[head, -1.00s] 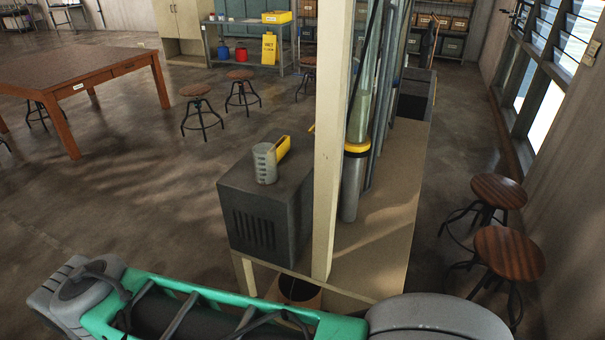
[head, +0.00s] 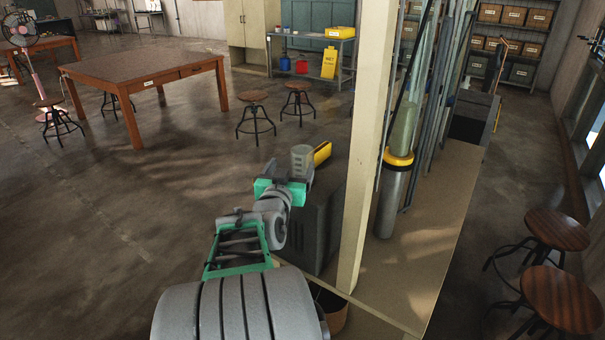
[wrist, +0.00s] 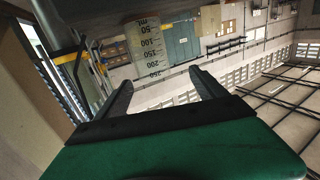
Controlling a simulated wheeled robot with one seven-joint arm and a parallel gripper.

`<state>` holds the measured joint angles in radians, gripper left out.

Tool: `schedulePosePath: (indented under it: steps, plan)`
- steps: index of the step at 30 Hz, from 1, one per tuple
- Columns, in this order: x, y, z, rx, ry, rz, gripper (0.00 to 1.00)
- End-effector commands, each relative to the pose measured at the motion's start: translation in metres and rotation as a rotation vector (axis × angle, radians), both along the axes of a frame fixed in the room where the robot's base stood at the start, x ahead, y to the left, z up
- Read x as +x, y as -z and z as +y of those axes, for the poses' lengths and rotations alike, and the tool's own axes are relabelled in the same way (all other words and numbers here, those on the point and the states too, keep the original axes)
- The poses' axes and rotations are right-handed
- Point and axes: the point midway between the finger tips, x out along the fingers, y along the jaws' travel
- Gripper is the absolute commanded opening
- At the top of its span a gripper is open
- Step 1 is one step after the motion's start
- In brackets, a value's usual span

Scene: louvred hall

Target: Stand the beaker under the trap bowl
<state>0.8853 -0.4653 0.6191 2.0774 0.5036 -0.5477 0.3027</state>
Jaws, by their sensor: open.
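The beaker (head: 302,158) is clear grey and stands upright on a dark grey vented box (head: 328,205). In the wrist view the beaker (wrist: 148,45), with its mL scale, shows beyond and between the fingertips. My gripper (wrist: 160,78) is open and empty, its fingers pointing at the beaker from the near side. In the head view the arm hides the beaker's lower part and the fingertips. A grey cylinder with a yellow collar (head: 391,195) stands right of the post; I cannot tell whether it is the trap bowl.
A cream post (head: 368,140) rises just right of the box. A yellow object (head: 322,152) lies right behind the beaker. A tan bench (head: 440,220) runs back on the right, with stools (head: 557,231) beside it. Open floor lies to the left.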

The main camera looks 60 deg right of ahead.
Motion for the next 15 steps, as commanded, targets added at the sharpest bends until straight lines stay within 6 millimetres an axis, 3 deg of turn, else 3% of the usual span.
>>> schedulePosePath:
  steps: [3,15]
  plan:
    - [-0.013,-0.008,-0.017,-0.047,0.031,-0.009,0.81]
    - [0.004,-0.004,-0.075,-0.045,0.028,-0.01,0.81]
